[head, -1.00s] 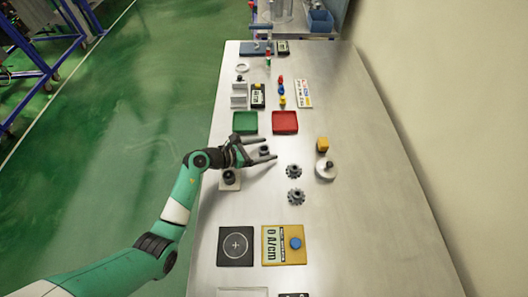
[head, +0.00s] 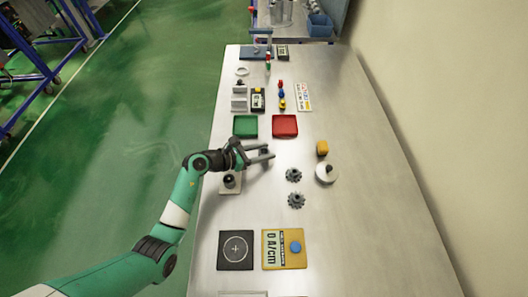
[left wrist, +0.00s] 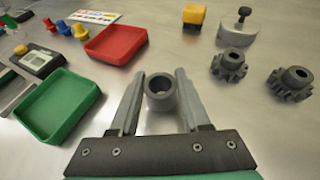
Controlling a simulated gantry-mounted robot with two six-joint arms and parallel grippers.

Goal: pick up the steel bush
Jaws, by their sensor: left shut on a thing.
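The steel bush (head: 264,151) is a small dark grey ring. In the left wrist view the bush (left wrist: 160,95) stands between the two fingers, its round bore facing up toward the camera. My left gripper (head: 271,152) is shut on it, low over the bench just below the green and red trays. In the left wrist view the fingers of my left gripper (left wrist: 163,85) lie on both sides of the bush. Whether the bush touches the bench cannot be told. My right gripper is not in view.
The green tray (head: 234,126) and red tray (head: 297,126) lie above. A grey block with a dark knob (head: 222,186) sits below the gripper. The bench's right side is clear.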

